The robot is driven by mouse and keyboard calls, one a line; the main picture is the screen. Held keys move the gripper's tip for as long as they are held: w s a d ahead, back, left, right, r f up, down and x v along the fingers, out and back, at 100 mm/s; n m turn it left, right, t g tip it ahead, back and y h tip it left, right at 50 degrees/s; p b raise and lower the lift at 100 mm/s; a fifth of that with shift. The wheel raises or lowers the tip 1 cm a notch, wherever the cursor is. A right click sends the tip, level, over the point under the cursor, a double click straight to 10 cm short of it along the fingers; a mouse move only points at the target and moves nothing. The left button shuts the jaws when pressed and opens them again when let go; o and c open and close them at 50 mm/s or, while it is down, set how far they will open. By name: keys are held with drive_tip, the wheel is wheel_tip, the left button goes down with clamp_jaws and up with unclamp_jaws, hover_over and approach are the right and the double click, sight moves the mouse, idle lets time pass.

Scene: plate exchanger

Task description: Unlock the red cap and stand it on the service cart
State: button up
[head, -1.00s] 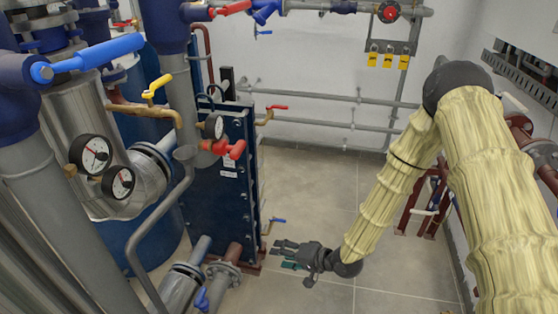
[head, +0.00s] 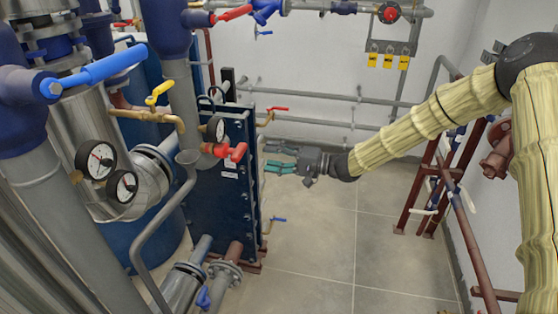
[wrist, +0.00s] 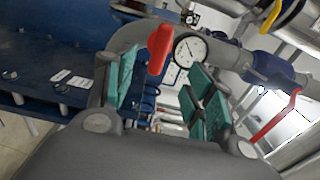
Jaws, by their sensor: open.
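A red fitting that looks like the red cap (head: 236,151) sits at the upper front of the blue plate exchanger, just below a pressure gauge. In the wrist view a red part (wrist: 161,47) shows between the upper ends of my finger pads, beside the white gauge; I cannot tell for certain that it is the same piece. My gripper (head: 272,157) is open and empty, to the right of the red fitting and apart from it. Its green pads also show spread in the wrist view (wrist: 163,70). I see no service cart in the current views.
The blue plate exchanger (head: 222,205) stands left of my gripper. A small red-handled valve (head: 276,108) and a blue-handled valve (head: 278,219) stick out beside it. Dark red pipe stands (head: 432,190) are at the right. The floor (head: 330,230) between is clear.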

sight(243, 152)
drive_tip(key=shift+b+x, duration=0.75)
drive_tip(key=shift+x, duration=3.85)
drive_tip(key=shift+f, duration=0.1)
clamp_jaws()
drive_tip(key=shift+a+r+p, duration=0.1)
drive_tip(key=shift+r+p, duration=0.1)
drive_tip(key=shift+p, duration=0.3)
